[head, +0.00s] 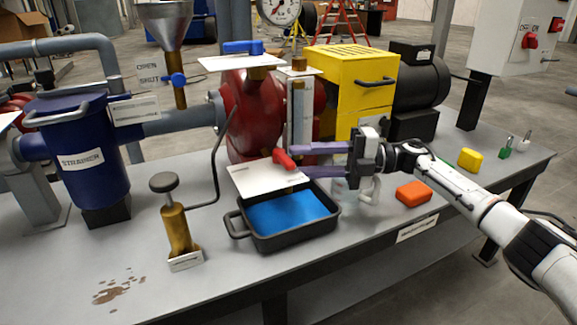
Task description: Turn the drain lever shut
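A small red lever (283,159) sits low on the front of the red pump body (252,115), above a black tray (290,243) holding blue liquid; I take it as the drain lever. A white label plate (262,181) lies just in front of and below it. My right gripper (296,160) comes in from the right with its purple fingers spread, one above the other. The tips are at the lever's right end; I cannot tell whether they touch it. My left gripper is not in view.
A blue strainer (80,150), a brass post with a dark knob (175,220) and a yellow housing (350,85) stand on the grey bench (340,270). A clear jar (355,187) stands under my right gripper. An orange block (413,193) lies right of it.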

